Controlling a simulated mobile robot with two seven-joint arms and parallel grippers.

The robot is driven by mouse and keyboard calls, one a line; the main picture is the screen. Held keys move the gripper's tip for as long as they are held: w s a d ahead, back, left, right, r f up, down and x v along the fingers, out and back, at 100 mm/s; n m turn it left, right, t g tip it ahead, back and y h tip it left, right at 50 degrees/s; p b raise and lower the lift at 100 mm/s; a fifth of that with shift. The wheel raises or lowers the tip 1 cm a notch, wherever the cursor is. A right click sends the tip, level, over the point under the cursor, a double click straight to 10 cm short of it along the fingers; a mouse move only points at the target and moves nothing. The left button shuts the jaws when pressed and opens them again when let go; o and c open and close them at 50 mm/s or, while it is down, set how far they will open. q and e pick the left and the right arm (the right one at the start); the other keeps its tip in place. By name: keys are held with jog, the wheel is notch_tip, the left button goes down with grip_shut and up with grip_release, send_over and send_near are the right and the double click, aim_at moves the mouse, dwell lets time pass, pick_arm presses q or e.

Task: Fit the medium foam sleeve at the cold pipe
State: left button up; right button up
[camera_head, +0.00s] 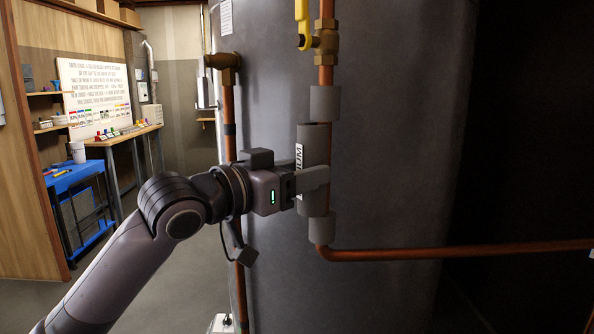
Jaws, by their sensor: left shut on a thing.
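The sleeve stands along the vertical copper pipe (326,76) below the yellow-handled valve, between an upper grey sleeve (325,103) and a lower grey sleeve (322,228). A strip of copper shows along the sleeve's right side, so it sits slightly left of the pipe's line. I cannot tell whether it touches the pipe. My right gripper is not in view.
A large dark grey tank (390,150) stands close behind the pipe. The copper pipe bends right below the lower sleeve. Another copper pipe (229,110) runs down on the left. A blue workbench (75,176) and a sign board (95,95) are at the far left.

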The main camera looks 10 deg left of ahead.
pick_arm(q)
jog(key=shift+p+x, duration=0.55)
jog(key=shift+x, duration=0.5)
jog(key=shift+s+d, duration=0.15)
jog(key=o, duration=1.3)
jog(key=shift+c, duration=0.2)
jog(key=b+v, duration=0.1)
jog(key=v, duration=0.6)
